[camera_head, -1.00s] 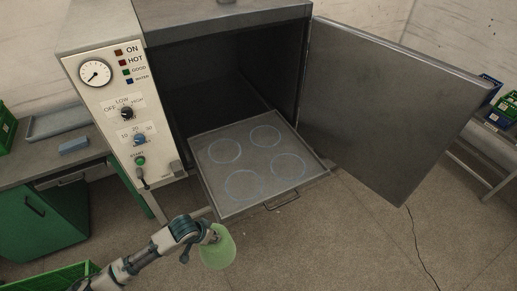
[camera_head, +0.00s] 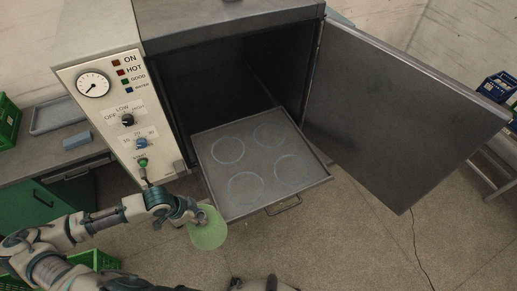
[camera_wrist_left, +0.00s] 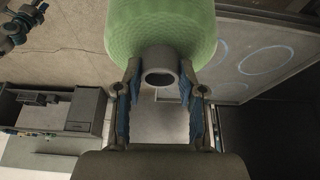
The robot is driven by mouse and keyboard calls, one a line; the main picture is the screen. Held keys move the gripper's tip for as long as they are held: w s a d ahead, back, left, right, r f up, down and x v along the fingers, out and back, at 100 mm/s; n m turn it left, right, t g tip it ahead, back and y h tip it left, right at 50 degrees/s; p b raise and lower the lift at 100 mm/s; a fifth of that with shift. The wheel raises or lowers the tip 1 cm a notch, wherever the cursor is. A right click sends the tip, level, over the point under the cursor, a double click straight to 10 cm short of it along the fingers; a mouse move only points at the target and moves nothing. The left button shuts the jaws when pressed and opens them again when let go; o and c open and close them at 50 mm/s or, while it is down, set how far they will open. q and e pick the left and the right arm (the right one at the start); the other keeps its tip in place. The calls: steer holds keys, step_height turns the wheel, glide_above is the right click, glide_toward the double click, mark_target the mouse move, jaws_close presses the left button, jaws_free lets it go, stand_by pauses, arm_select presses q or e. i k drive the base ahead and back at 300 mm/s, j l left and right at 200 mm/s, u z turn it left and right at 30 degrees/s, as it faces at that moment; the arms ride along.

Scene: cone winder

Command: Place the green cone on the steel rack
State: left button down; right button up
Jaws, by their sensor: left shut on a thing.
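The green cone (camera_head: 208,229) is held in my left gripper (camera_head: 190,217), just off the front left corner of the steel rack (camera_head: 262,199). In the left wrist view the cone (camera_wrist_left: 160,28) shows its grey tube end between the two fingers of my left gripper (camera_wrist_left: 160,82), which is shut on it. The rack is a flat grey tray with several pale blue rings, pulled out of the open steel cabinet (camera_head: 221,85). Nothing stands on the rack. A dark piece at the bottom edge of the head view may be part of my right arm; its gripper is not seen.
The cabinet door (camera_head: 405,110) stands wide open at the right. The control panel (camera_head: 118,110) with gauge and knobs is at the left, above my left arm. A rack handle (camera_head: 284,205) sticks out in front. A green crate (camera_head: 97,260) is on the floor at lower left.

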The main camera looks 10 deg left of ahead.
mark_target(247, 160)
steer(key=i, duration=0.85)
